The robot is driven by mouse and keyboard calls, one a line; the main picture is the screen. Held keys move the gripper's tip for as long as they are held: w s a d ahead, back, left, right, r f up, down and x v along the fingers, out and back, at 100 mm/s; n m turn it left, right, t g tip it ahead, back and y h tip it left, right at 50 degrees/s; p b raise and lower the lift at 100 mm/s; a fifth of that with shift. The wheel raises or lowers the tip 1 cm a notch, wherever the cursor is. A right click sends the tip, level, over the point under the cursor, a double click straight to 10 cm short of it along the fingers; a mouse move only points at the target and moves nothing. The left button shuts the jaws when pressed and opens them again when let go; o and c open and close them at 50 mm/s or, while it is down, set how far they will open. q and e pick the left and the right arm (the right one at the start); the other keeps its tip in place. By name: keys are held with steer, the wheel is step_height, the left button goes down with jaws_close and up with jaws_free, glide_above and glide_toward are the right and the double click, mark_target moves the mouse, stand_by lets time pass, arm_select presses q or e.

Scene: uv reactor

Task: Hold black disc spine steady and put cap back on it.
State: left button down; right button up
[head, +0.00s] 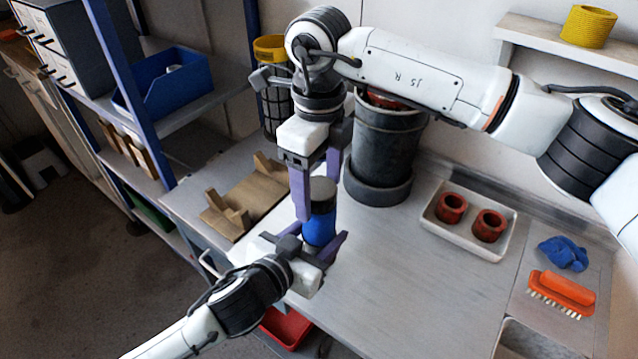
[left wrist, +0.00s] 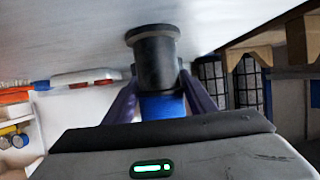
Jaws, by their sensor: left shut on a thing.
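A blue cylinder (head: 319,229) with a dark grey upper part (head: 322,190) stands upright at the bench's front edge. I cannot tell whether the dark part is the cap or part of the spine. My left gripper (head: 318,242) is shut on the blue part from the front; the blue part also shows between its fingers in the left wrist view (left wrist: 161,105). My right gripper (head: 316,196) points down from above. Its purple fingers are spread on either side of the dark part, one partly hidden behind it. I cannot tell whether they grip it.
A large black flanged vessel (head: 385,145) stands behind on the bench (head: 420,270). A yellow-rimmed mesh basket (head: 275,105) and a wooden cradle (head: 240,200) are to the left. A white tray (head: 470,243) with red rings, a blue cloth (head: 563,254) and an orange brush (head: 562,292) lie right.

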steer(key=shift+r, duration=0.15)
step_height(320, 180, up, 12)
stand_by(0.5)
arm_select(q)
steer(key=c, duration=0.7)
jaws_free()
steer(key=v, duration=1)
steer(key=shift+s+r, duration=0.1)
steer(key=shift+s, duration=0.05)
